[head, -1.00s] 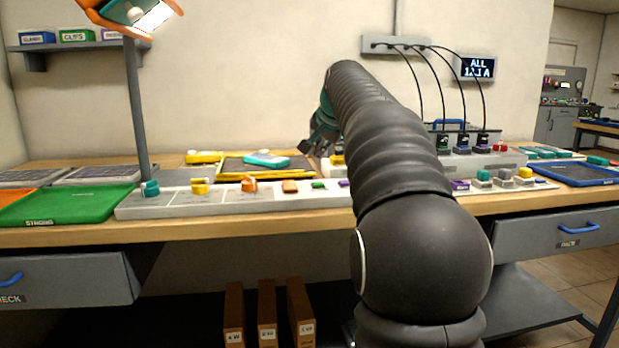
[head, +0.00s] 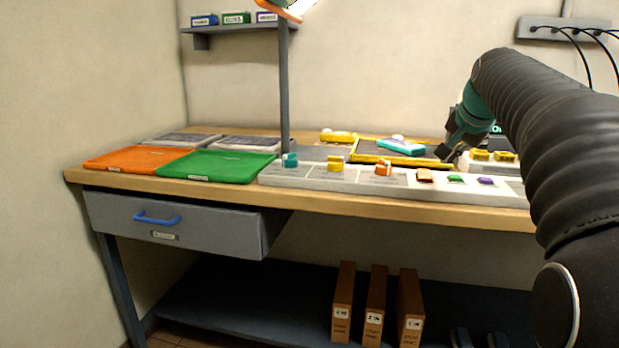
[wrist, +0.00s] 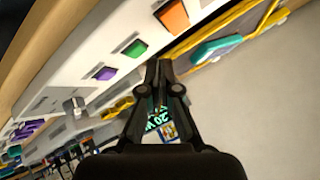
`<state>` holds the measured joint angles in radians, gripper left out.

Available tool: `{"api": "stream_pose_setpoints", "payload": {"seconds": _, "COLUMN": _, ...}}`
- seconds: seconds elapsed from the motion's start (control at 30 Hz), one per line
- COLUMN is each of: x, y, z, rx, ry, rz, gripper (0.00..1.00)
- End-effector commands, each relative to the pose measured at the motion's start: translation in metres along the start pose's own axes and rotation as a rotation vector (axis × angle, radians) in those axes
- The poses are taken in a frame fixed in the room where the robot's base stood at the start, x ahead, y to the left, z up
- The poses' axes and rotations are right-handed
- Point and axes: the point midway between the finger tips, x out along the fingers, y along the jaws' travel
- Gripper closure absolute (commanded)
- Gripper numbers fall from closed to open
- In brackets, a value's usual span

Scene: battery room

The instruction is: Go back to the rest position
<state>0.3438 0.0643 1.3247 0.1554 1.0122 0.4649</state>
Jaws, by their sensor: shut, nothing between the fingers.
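My gripper (head: 447,152) is at the right of the head view, low over the back of the bench, near the right end of the yellow-edged dark tray (head: 370,158). In the wrist view my gripper (wrist: 158,66) points at the grey-white strip with its fingers together and nothing between them. My black arm covers the right side of the head view and hides the bench behind it.
The long grey-white strip (head: 310,176) carries several coloured pieces along the bench front. A teal device (head: 401,147) lies on the yellow-edged tray. Green (head: 218,166) and orange (head: 135,158) mats lie at left. A lamp post (head: 284,90) rises behind the strip.

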Motion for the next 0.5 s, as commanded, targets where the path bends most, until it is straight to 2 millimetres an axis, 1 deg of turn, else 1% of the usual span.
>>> {"api": "stream_pose_setpoints", "payload": {"seconds": 0.03, "x": -0.01, "y": -0.001, "z": 0.025, "rx": -0.043, "ry": -0.017, "rz": -0.001, "gripper": 1.0}}
{"api": "stream_pose_setpoints", "payload": {"seconds": 0.07, "x": -0.014, "y": 0.001, "z": 0.039, "rx": -0.07, "ry": -0.027, "rz": 0.002, "gripper": 1.0}}
{"api": "stream_pose_setpoints", "payload": {"seconds": 0.1, "x": -0.019, "y": 0.004, "z": 0.057, "rx": -0.105, "ry": -0.041, "rz": 0.004, "gripper": 1.0}}
{"api": "stream_pose_setpoints", "payload": {"seconds": 0.17, "x": -0.027, "y": 0.009, "z": 0.085, "rx": -0.159, "ry": -0.061, "rz": 0.008, "gripper": 1.0}}
{"api": "stream_pose_setpoints", "payload": {"seconds": 0.2, "x": -0.031, "y": 0.014, "z": 0.104, "rx": -0.195, "ry": -0.075, "rz": 0.01, "gripper": 1.0}}
{"api": "stream_pose_setpoints", "payload": {"seconds": 0.27, "x": -0.038, "y": 0.022, "z": 0.132, "rx": -0.25, "ry": -0.094, "rz": 0.011, "gripper": 1.0}}
{"api": "stream_pose_setpoints", "payload": {"seconds": 0.3, "x": -0.042, "y": 0.029, "z": 0.151, "rx": -0.287, "ry": -0.106, "rz": 0.013, "gripper": 1.0}}
{"api": "stream_pose_setpoints", "payload": {"seconds": 0.37, "x": -0.047, "y": 0.04, "z": 0.18, "rx": -0.342, "ry": -0.126, "rz": 0.015, "gripper": 1.0}}
{"api": "stream_pose_setpoints", "payload": {"seconds": 0.4, "x": -0.05, "y": 0.048, "z": 0.199, "rx": -0.379, "ry": -0.14, "rz": 0.015, "gripper": 1.0}}
{"api": "stream_pose_setpoints", "payload": {"seconds": 0.47, "x": -0.054, "y": 0.062, "z": 0.227, "rx": -0.435, "ry": -0.159, "rz": 0.015, "gripper": 1.0}}
{"api": "stream_pose_setpoints", "payload": {"seconds": 0.5, "x": -0.056, "y": 0.071, "z": 0.247, "rx": -0.473, "ry": -0.173, "rz": 0.016, "gripper": 1.0}}
